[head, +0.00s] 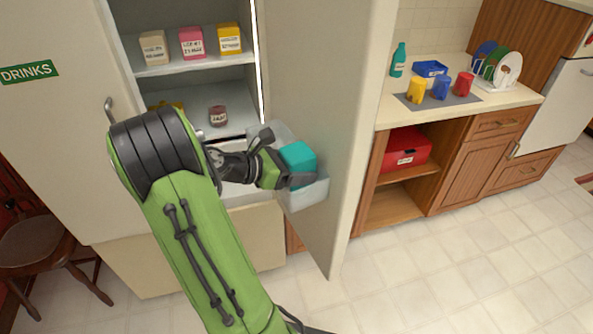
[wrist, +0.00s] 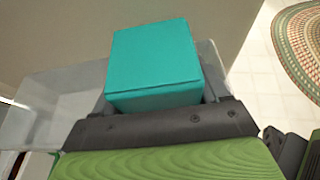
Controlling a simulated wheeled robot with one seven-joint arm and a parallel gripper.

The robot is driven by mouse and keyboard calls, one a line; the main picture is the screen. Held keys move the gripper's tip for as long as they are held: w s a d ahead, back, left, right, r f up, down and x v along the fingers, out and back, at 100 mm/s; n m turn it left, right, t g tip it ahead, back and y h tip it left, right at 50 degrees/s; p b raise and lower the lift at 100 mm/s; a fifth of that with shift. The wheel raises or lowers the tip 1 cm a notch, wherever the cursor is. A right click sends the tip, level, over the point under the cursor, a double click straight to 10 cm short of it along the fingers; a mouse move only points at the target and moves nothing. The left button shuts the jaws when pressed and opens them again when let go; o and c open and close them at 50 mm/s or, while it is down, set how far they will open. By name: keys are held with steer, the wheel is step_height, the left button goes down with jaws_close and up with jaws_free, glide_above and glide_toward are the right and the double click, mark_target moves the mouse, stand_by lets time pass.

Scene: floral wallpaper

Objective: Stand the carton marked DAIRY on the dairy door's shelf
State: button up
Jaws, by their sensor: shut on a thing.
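A teal carton (head: 298,156) is in my gripper (head: 287,172), in front of the inner side of the open fridge door (head: 338,110). In the wrist view the carton (wrist: 154,62) stands up between the fingers (wrist: 165,122); no marking shows on its visible faces. A clear door shelf bin (head: 308,195) is fixed on the door, right around and below the carton and gripper. The bin also shows behind the carton in the wrist view (wrist: 50,95). I cannot tell whether the carton touches the bin floor.
Inside the fridge, several labelled cartons stand on the upper shelf (head: 170,70) and a small jar (head: 218,116) on the lower one. Another door reads DRINKS (head: 28,72). A counter (head: 500,98) with cups stands at right. A chair (head: 38,250) is at left.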

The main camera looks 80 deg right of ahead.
steer(key=shift+r, duration=0.1)
steer(key=o, duration=1)
